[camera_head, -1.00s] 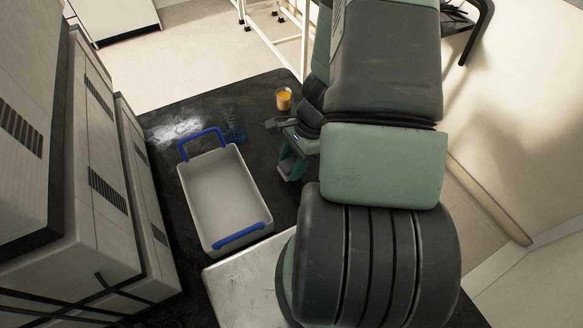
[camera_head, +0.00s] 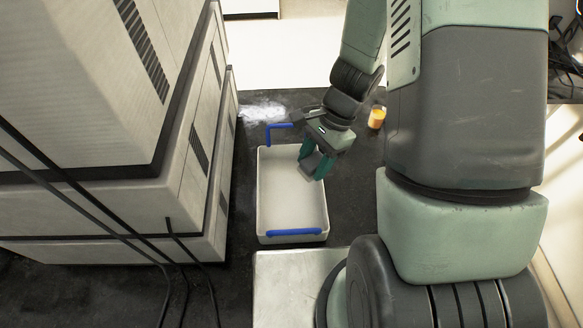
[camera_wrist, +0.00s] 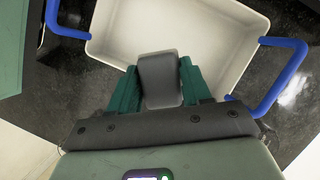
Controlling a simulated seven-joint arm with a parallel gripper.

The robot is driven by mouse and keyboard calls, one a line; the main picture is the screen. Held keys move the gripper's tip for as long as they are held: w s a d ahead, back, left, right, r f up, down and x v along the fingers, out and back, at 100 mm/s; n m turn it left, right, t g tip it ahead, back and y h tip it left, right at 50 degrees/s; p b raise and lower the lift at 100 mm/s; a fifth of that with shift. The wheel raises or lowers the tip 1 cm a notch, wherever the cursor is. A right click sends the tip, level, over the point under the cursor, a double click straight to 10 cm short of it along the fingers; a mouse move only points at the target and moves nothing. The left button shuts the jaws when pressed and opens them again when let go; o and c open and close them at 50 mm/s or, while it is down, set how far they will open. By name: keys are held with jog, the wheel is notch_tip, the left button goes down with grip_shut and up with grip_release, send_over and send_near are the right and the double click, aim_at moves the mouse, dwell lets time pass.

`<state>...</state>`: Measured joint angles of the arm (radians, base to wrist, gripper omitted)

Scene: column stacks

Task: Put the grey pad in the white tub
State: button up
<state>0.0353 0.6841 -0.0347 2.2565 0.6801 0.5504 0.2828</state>
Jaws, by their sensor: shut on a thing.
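The white tub (camera_head: 262,200) with blue handles stands on the dark table, and its inside looks empty in the head view. My gripper (camera_head: 312,168) is over the tub's right side, pointing down. It is shut on the grey pad (camera_head: 311,162), which shows between the green fingers. In the wrist view the grey pad (camera_wrist: 160,80) sits between the fingertips, with the tub (camera_wrist: 215,40) behind and below it. The pad appears above the tub floor; its exact height cannot be told.
An orange cup (camera_head: 377,118) stands right of my arm at the back of the table. Large pale cabinets (camera_head: 190,190) rise close on the left. A pale surface (camera_head: 290,285) lies in front of the tub.

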jog(key=a+n, duration=0.2)
jog(key=a, duration=0.3)
send_over(286, 199)
jog(key=d, duration=0.1)
jog(key=shift+g+h, duration=0.3)
jog(key=f, duration=0.5)
jog(key=shift+w, duration=0.4)
jog(key=shift+d+f, duration=0.1)
jog(key=shift+f, duration=2.3)
jog(key=o, duration=1.1)
jog(key=shift+f, duration=0.15)
jog(key=shift+c, duration=0.2)
